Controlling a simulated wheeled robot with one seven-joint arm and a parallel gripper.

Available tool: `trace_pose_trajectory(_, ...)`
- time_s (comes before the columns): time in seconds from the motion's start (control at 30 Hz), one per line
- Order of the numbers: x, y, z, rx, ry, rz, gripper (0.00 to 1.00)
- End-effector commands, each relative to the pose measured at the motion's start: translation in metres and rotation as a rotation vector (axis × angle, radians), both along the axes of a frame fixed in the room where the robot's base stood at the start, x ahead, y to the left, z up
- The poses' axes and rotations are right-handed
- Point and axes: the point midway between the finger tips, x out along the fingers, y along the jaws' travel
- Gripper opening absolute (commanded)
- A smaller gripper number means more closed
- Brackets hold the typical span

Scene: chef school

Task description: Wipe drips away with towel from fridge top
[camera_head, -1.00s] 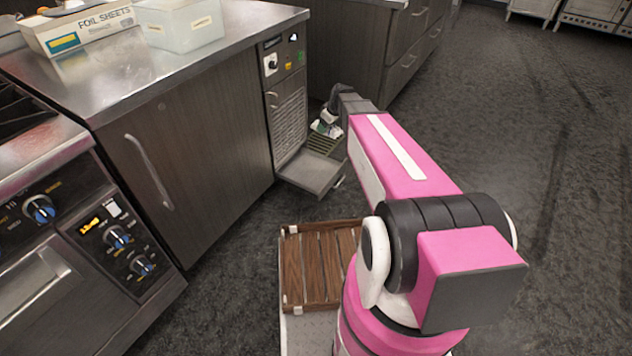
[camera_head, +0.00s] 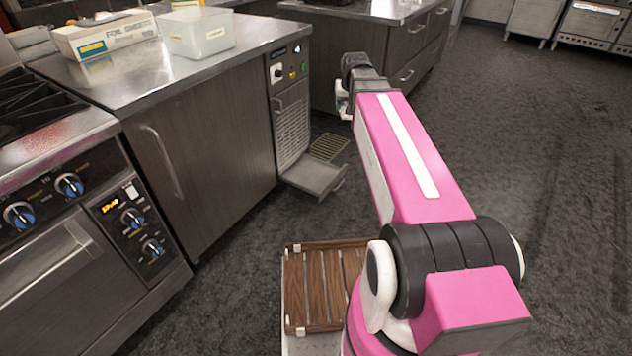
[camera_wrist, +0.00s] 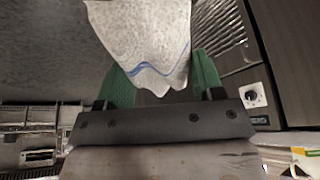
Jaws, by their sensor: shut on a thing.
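My gripper shows in the wrist view (camera_wrist: 155,92) with green fingers shut on a white towel (camera_wrist: 145,35) with a blue stripe. The towel hangs out past the fingertips. In the head view my gripper (camera_head: 344,98) is held up in front of the far cabinet, and a small white bit of the towel shows beside it. The fridge cannot be made out for certain; an under-counter unit (camera_head: 291,115) with a control panel and a vented front stands left of my gripper. No drips can be made out.
A low open flap (camera_head: 315,176) juts out at the unit's foot, with a floor grate (camera_head: 328,147) behind it. A foil box (camera_head: 105,36) and a clear container (camera_head: 197,35) stand on the steel counter (camera_head: 150,75). The floor at right is clear.

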Motion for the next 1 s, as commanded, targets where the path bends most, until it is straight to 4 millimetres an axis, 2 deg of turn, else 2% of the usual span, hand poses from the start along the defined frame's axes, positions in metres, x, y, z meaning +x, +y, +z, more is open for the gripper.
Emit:
trace_pose_trajectory(0.57, 0.000, 0.000, 0.002, 0.000, 0.000, -0.001, 0.42)
trace_pose_trajectory(1.0, 0.000, 0.000, 0.039, 0.000, 0.000, -0.001, 0.42)
